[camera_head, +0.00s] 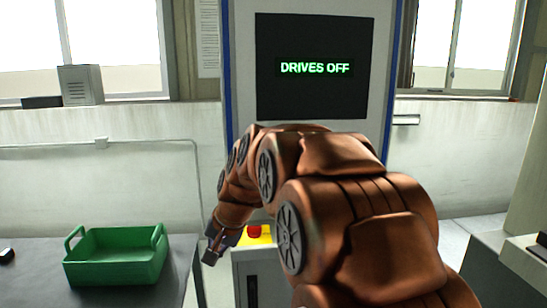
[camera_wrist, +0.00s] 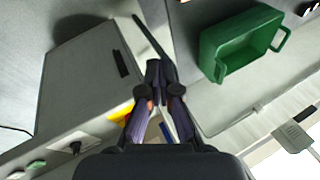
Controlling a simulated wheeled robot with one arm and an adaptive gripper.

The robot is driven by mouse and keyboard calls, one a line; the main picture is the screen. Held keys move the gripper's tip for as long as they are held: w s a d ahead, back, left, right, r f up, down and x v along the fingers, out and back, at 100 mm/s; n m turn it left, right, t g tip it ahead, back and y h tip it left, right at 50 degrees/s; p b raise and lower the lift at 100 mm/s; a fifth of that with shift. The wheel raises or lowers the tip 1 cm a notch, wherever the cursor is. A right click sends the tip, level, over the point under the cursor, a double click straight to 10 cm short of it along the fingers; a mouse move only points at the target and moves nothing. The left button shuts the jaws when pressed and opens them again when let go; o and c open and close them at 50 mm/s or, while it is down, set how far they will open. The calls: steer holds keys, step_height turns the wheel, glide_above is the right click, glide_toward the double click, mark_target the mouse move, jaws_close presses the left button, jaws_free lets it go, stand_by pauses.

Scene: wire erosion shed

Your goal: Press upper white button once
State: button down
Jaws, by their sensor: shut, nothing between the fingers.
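My gripper (camera_head: 209,257) hangs low at the left of my arm in the head view, pointing down beside the cabinet. In the wrist view my gripper (camera_wrist: 155,68) is shut and empty. A pale, whitish button (camera_wrist: 15,174) shows at the lower left edge of the wrist view, beside a green button (camera_wrist: 37,163) and a black knob (camera_wrist: 74,147). My fingers are well apart from these. I cannot tell whether the pale button is the upper white one. In the head view my arm covers much of the panel below the screen, and no white button shows.
The screen (camera_head: 315,97) reads "DRIVES OFF". A red mushroom button (camera_head: 254,231) sits on a yellow plate (camera_head: 264,241) close right of my gripper. A green bin (camera_head: 115,270) stands on the dark table (camera_head: 35,282) at left; the bin also shows in the wrist view (camera_wrist: 212,65).

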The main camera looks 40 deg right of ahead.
steer(key=w+d+r+m+t+h, duration=0.1)
steer(key=w+d+r+m, duration=0.1)
steer(key=d, duration=0.7)
steer(key=w+d+r+m+t+h+p, duration=0.1)
steer(key=w+d+r+m+t, duration=0.1)
steer(key=d+r, duration=0.3)
steer(key=w+d+r+m+t+h, duration=0.1)
steer(key=d+r+m, duration=0.3)
steer(key=d, duration=0.9)
steer(key=shift+w+d+t+h, duration=0.3)
steer(key=shift+w+h, duration=0.1)
steer(key=shift+w, duration=0.3)
steer(key=shift+w, duration=0.1)
steer(key=w+d+p, duration=0.3)
steer(key=w+d, duration=0.2)
steer(key=w, duration=0.1)
steer(key=shift+w+p, duration=0.3)
steer(key=shift+w, duration=0.1)
steer(key=shift+d, duration=0.1)
steer(key=shift+w, duration=0.1)
steer(key=shift+w+d+p, duration=0.2)
steer(key=shift+w+p, duration=0.05)
steer(key=shift+p, duration=0.15)
